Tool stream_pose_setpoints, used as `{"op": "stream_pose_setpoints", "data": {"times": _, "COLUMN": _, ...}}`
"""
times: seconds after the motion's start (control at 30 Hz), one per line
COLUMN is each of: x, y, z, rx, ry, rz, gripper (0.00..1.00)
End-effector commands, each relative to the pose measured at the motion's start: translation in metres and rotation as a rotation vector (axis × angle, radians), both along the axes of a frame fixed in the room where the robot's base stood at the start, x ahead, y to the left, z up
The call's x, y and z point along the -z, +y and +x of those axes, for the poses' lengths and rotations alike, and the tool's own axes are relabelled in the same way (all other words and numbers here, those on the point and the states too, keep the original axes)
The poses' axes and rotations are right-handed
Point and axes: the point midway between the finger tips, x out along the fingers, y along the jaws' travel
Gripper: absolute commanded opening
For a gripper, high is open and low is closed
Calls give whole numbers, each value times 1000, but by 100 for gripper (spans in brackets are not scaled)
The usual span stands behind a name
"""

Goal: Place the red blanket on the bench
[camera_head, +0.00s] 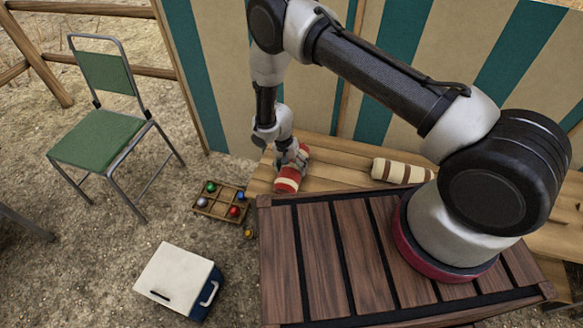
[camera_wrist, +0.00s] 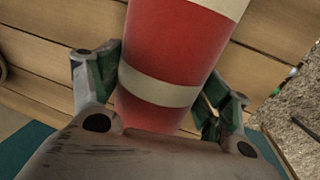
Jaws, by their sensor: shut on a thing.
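The red blanket (camera_head: 287,179) is a rolled red bundle with cream bands, at the left end of the wooden bench (camera_head: 338,177) in the head view. My gripper (camera_head: 296,155) is at its upper end, shut on it. In the wrist view the red blanket (camera_wrist: 176,56) runs up between the two fingers of my gripper (camera_wrist: 160,98), with the bench planks (camera_wrist: 50,50) behind it. The blanket appears to be on or just above the bench; I cannot tell if it touches.
A cream roll with brown bands (camera_head: 402,171) lies on the bench to the right. A divided wooden tray with coloured balls (camera_head: 222,201) sits on the ground left of the bench. A white-lidded cooler (camera_head: 178,280) and a green chair (camera_head: 100,138) stand further left. A striped wall (camera_head: 225,75) is behind.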

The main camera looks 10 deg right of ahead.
Motion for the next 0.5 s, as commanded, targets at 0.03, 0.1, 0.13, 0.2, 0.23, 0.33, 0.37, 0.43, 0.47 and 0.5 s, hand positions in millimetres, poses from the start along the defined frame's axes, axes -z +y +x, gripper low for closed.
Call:
{"op": "stream_pose_setpoints", "data": {"times": 0.03, "x": 1, "y": 0, "z": 0, "rx": 0, "ry": 0, "rz": 0, "gripper": 42}}
{"op": "stream_pose_setpoints", "data": {"times": 0.1, "x": 3, "y": 0, "z": 0, "rx": 0, "ry": 0, "rz": 0, "gripper": 81}}
{"op": "stream_pose_setpoints", "data": {"times": 0.13, "x": 2, "y": 0, "z": 0, "rx": 0, "ry": 0, "rz": 0, "gripper": 86}}
{"op": "stream_pose_setpoints", "data": {"times": 0.2, "x": 2, "y": 0, "z": 0, "rx": 0, "ry": 0, "rz": 0, "gripper": 98}}
{"op": "stream_pose_setpoints", "data": {"times": 0.23, "x": 2, "y": 0, "z": 0, "rx": 0, "ry": 0, "rz": 0, "gripper": 98}}
{"op": "stream_pose_setpoints", "data": {"times": 0.33, "x": 2, "y": 0, "z": 0, "rx": 0, "ry": 0, "rz": 0, "gripper": 98}}
{"op": "stream_pose_setpoints", "data": {"times": 0.37, "x": 2, "y": 0, "z": 0, "rx": 0, "ry": 0, "rz": 0, "gripper": 98}}
{"op": "stream_pose_setpoints", "data": {"times": 0.43, "x": 2, "y": 0, "z": 0, "rx": 0, "ry": 0, "rz": 0, "gripper": 98}}
{"op": "stream_pose_setpoints", "data": {"times": 0.47, "x": 2, "y": 0, "z": 0, "rx": 0, "ry": 0, "rz": 0, "gripper": 98}}
{"op": "stream_pose_setpoints", "data": {"times": 0.5, "x": 2, "y": 0, "z": 0, "rx": 0, "ry": 0, "rz": 0, "gripper": 98}}
